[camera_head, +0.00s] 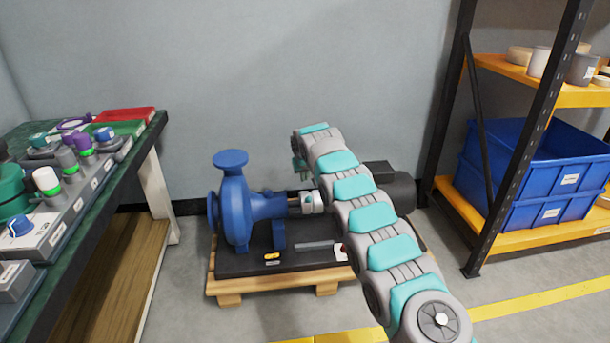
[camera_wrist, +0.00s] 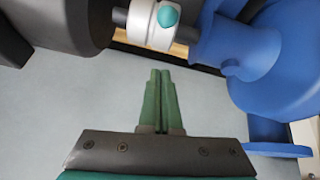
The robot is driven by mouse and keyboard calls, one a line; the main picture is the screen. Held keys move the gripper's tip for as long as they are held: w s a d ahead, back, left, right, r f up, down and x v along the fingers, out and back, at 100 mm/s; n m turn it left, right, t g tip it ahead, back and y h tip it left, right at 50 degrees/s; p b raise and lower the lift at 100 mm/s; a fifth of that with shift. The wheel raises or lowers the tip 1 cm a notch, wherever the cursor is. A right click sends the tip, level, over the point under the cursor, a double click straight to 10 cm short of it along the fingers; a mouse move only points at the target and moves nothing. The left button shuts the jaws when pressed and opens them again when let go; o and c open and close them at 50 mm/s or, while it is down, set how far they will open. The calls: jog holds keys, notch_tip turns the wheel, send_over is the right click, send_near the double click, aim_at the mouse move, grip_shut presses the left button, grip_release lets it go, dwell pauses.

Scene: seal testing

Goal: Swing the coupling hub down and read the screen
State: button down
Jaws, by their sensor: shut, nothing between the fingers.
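The blue pump (camera_head: 238,205) stands on a black base on a wooden pallet. The white coupling hub (camera_head: 312,202) sits on the shaft between the pump and the dark motor (camera_head: 398,188). In the wrist view the hub (camera_wrist: 150,24) is a white cylinder with a teal knob (camera_wrist: 168,16) on it. My gripper (camera_head: 299,166) is above the hub in the head view, partly hidden by my arm. In the wrist view its green fingers (camera_wrist: 160,74) are together and empty, with tips apart from the hub in the picture. I cannot make out a readable screen.
A green-topped bench (camera_head: 150,127) with several colored parts is at the left. A shelf rack (camera_head: 480,170) with blue bins (camera_head: 545,165) stands at the right. The pallet (camera_head: 230,285) rests on grey floor near yellow markings. My arm covers part of the motor side.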

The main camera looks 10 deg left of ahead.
jog(key=shift+w+f, duration=0.15)
jog(key=shift+f, duration=0.2)
jog(key=shift+s+d+f, duration=0.35)
jog(key=shift+s+f, duration=0.3)
jog(key=shift+f, duration=0.05)
jog(key=shift+s+d+f, duration=0.35)
jog(key=shift+s+f, duration=0.25)
jog(key=shift+f, duration=0.1)
jog(key=shift+s+f+b, duration=0.1)
jog(key=shift+b, duration=0.25)
